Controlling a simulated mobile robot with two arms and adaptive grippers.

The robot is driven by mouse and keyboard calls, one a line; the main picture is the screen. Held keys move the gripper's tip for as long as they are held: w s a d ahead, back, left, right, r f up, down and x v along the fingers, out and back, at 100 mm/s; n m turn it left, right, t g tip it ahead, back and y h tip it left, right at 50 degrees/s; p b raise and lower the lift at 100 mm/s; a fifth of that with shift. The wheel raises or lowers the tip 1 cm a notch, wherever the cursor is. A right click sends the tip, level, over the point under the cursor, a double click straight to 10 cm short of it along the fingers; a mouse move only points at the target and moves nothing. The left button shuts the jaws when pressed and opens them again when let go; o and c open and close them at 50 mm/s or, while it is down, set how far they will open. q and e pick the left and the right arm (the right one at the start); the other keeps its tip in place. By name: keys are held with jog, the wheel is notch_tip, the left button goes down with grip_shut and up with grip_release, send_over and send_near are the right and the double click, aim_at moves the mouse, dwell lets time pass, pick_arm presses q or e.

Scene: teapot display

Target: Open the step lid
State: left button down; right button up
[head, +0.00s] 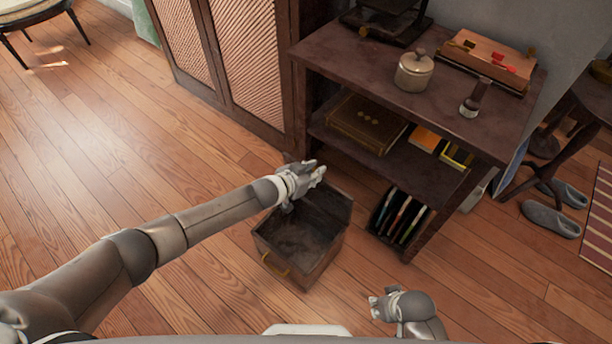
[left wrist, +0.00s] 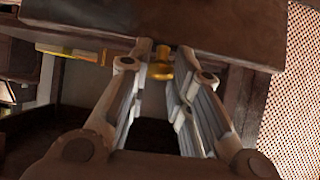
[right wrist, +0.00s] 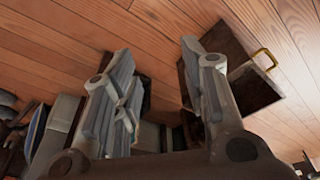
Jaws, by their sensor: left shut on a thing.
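The step is a dark wooden box (head: 266,250) on the floor with a brass handle (head: 277,268) on its front. Its lid (head: 329,198) stands raised at the back, and the hollow inside shows. My left gripper (head: 314,174) is at the lid's upper edge. In the left wrist view its fingers close around a small brass knob (left wrist: 160,68) beside a brown wooden panel (left wrist: 165,28), seemingly the lid. My right gripper (head: 376,304) is low, right of the box, open and empty. The right wrist view shows the box (right wrist: 252,92) beyond its fingers.
A dark shelf unit (head: 340,55) stands just behind the box. A cabinet (head: 235,60) is at the back left. Floor left of the box is clear.

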pick_arm(q)
jog(key=shift+w+d+r, duration=0.35)
jog(key=shift+w+d, duration=0.15)
jog(key=shift+w+d+b, duration=0.35)
jog(key=shift+w+b, duration=0.05)
jog(key=shift+b, duration=0.05)
pick_arm(e)
notch_tip(320, 180, up, 14)
jog(key=a+t+b, duration=0.1)
jog(key=b, duration=0.2)
jog(key=w+a+r+t+y+b, duration=0.1)
jog(key=w+a+r+t+b, duration=0.2)
jog(key=w+r+t, duration=0.3)
jog(key=w+a+r+t+y+b, duration=0.2)
jog(key=w+a+r+t+b, duration=0.15)
jog(key=w, duration=0.55)
pick_arm(q)
jog(key=w+d+g+y+b, duration=0.2)
jog(key=w+d+g+b, duration=0.1)
jog(key=w+d, duration=0.2)
jog(key=shift+w+f+y, duration=0.3)
jog(key=shift+w+f, duration=0.05)
jog(key=shift+w, duration=0.6)
pick_arm(e)
notch_tip(320, 180, up, 15)
jog(key=a+t+y, duration=0.1)
jog(key=t+y, duration=0.1)
jog(key=t, duration=0.7)
jog(key=shift+a+n+y, duration=0.3)
jog(key=shift+n+y, duration=0.1)
